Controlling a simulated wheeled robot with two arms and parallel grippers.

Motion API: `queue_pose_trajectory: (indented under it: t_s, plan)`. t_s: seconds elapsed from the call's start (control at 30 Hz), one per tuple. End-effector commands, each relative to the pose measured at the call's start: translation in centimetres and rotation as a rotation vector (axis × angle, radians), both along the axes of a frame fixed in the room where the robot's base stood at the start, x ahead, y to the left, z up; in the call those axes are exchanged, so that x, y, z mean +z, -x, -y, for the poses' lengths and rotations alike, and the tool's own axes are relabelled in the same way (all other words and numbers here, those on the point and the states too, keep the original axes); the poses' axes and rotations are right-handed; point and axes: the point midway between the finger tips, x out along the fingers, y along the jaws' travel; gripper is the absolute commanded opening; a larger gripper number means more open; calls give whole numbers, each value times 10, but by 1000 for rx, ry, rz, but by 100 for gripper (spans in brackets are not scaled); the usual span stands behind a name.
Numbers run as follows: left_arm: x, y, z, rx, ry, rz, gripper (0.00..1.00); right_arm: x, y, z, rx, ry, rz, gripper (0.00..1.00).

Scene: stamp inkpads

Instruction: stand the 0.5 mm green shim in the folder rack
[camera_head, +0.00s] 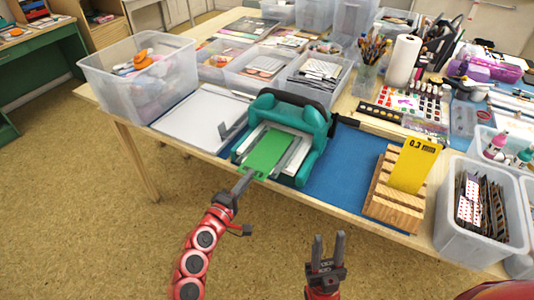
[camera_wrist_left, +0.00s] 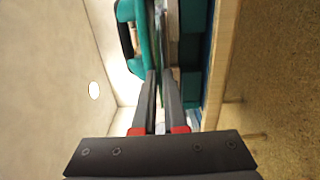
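The green shim (camera_head: 268,150) lies flat on the pale bed of a teal press (camera_head: 310,140), its tab end toward me. My left gripper (camera_head: 251,177) is at that tab. In the left wrist view my left fingers (camera_wrist_left: 160,85) are close together with a thin green edge between them; whether they press on it I cannot tell. The wooden slotted rack (camera_head: 395,208) stands to the right on the blue mat, with a yellow shim marked 0.3 (camera_head: 413,165) upright in it. My right gripper (camera_head: 326,248) is open and empty, in front of the table.
A white board (camera_head: 200,118) lies left of the press, beside a clear bin (camera_head: 140,90). A bin of stamp sheets (camera_head: 480,210) stands right of the rack. The blue mat (camera_head: 340,180) is bare between press and rack. The table's front edge (camera_head: 225,163) is close to my left gripper.

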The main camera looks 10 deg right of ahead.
Motion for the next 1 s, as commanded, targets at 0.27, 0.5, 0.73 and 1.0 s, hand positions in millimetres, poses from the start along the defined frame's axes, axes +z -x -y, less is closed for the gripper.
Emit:
queue_pose_trajectory:
  t_s: [0.27, 0.5, 0.73, 1.0]
  plan:
    - [0, 0, 0, 0, 0, 0, 0, 0, 0, 0, 0, 0, 0, 39]
    - [11, 3, -3, 1, 1, 2, 0, 8, 0, 0, 0, 0, 0, 39]
    - [25, 9, -7, 2, 2, 3, 0, 19, 0, 0, 0, 0, 0, 39]
    - [23, 10, -7, 1, 1, 2, 0, 17, 0, 0, 0, 0, 0, 39]
